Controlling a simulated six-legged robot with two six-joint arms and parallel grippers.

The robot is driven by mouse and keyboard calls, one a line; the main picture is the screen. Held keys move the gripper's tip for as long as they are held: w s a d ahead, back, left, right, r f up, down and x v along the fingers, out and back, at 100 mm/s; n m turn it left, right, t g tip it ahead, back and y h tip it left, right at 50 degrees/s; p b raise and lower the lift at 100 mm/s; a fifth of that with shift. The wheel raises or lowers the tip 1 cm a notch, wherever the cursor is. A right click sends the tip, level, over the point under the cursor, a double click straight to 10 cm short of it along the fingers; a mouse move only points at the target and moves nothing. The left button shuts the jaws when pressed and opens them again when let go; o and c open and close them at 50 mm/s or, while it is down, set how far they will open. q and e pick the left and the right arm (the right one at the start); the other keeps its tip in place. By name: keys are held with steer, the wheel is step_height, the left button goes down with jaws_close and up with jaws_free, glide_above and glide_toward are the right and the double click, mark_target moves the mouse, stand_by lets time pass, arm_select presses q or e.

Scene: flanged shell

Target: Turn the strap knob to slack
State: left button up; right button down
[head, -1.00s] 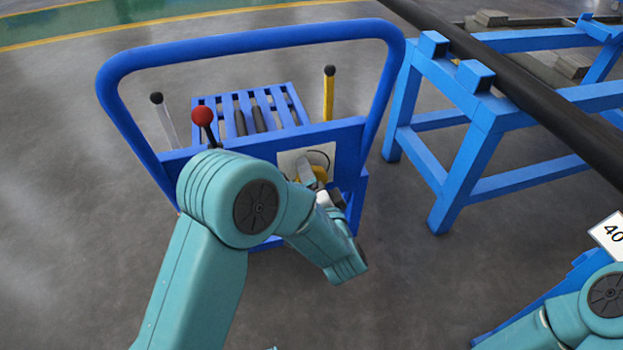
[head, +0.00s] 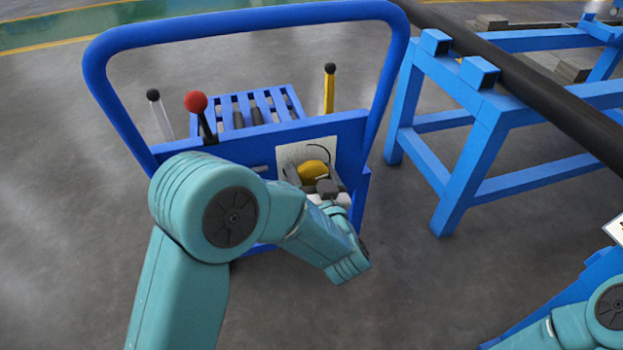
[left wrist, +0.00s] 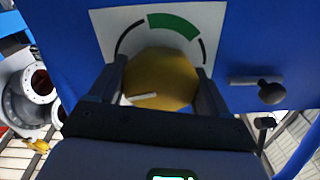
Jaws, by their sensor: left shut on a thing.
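The yellow strap knob (head: 313,170) sits on a pale plate (head: 292,155) on the blue cart's panel. In the left wrist view the knob (left wrist: 160,78) is a rounded yellow block with a white line near its left side. The plate (left wrist: 110,22) there carries a green arc at the top and black arcs on either side. My left gripper (head: 313,182) has its two dark fingers on opposite sides of the knob, shut on it; in the wrist view the fingers (left wrist: 160,88) flank it left and right. My right gripper is out of view; only part of that arm shows at lower right.
The blue cart frame (head: 245,18) arches over the panel. A red-topped lever (head: 197,104), a black-topped lever (head: 154,97) and a yellow lever (head: 329,88) stand nearby. A blue stand (head: 460,160) carrying a long black pipe (head: 545,95) is at right.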

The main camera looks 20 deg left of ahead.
arm_select(q)
steer(key=n+b, duration=0.3)
steer(key=n, duration=0.2)
steer(key=shift+n, duration=0.4)
steer(key=n+b, duration=0.1)
steer(key=n, duration=0.1)
steer(key=shift+a+r+n, duration=0.1)
steer(key=shift+r+n, duration=0.05)
steer(key=shift+n, duration=0.25)
steer(key=n, duration=0.3)
steer(key=shift+n, duration=2)
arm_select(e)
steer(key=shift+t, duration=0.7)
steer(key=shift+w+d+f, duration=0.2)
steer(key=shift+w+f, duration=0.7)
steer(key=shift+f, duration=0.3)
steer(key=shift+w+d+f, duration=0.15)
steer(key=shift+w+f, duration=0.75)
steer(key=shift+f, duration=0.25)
arm_select(q)
steer(key=o, duration=1)
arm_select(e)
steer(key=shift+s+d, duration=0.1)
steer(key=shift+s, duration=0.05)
